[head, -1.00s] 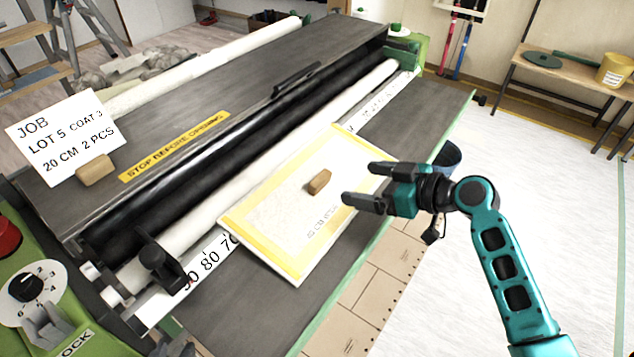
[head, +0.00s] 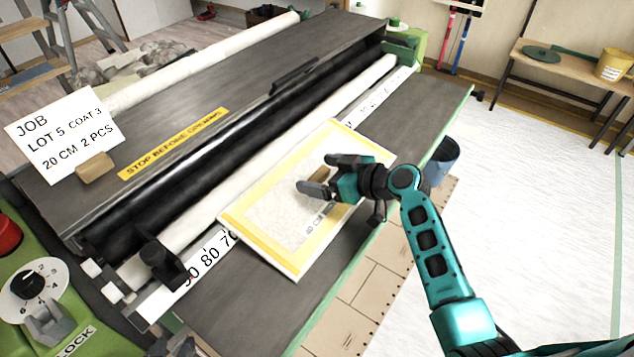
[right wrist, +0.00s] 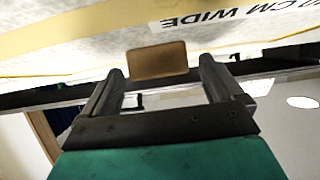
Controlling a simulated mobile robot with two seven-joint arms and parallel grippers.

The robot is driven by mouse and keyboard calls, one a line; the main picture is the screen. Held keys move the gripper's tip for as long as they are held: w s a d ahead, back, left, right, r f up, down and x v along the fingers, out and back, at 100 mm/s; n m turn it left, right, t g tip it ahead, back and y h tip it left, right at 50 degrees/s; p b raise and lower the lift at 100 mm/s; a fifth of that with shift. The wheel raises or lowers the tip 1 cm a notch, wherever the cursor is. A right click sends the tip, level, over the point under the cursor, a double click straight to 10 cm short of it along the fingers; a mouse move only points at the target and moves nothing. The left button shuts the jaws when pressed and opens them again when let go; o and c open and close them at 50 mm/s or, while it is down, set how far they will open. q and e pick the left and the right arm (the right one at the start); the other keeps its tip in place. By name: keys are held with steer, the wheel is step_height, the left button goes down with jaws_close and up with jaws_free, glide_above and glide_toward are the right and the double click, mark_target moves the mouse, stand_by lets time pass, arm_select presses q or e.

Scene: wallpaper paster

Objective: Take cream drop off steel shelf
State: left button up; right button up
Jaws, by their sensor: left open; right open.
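The cream drop (head: 270,215), a pale sheet with yellow borders and printed lettering, lies flat and slanted on the dark steel shelf (head: 235,305). A small brown block (head: 318,173) rests on it, partly hidden by my right gripper. My right gripper (head: 322,175) is open over the drop, its fingers either side of the block. In the right wrist view the block (right wrist: 156,60) stands just beyond and between the two open fingertips, with the drop (right wrist: 80,50) behind. My left gripper (head: 173,345) shows only as dark fingertips at the bottom edge, apart from the drop.
A white roller (head: 210,220) and a number scale (head: 207,258) run along the shelf's back edge. A job card (head: 62,135) with a brown block stands on the machine top. A green control panel with a dial (head: 30,285) is at left. Floor is clear at right.

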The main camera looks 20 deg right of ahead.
steer(key=shift+c, duration=0.2)
steer(key=c, duration=1)
steer(key=shift+c, duration=0.6)
steer(key=shift+r, duration=0.15)
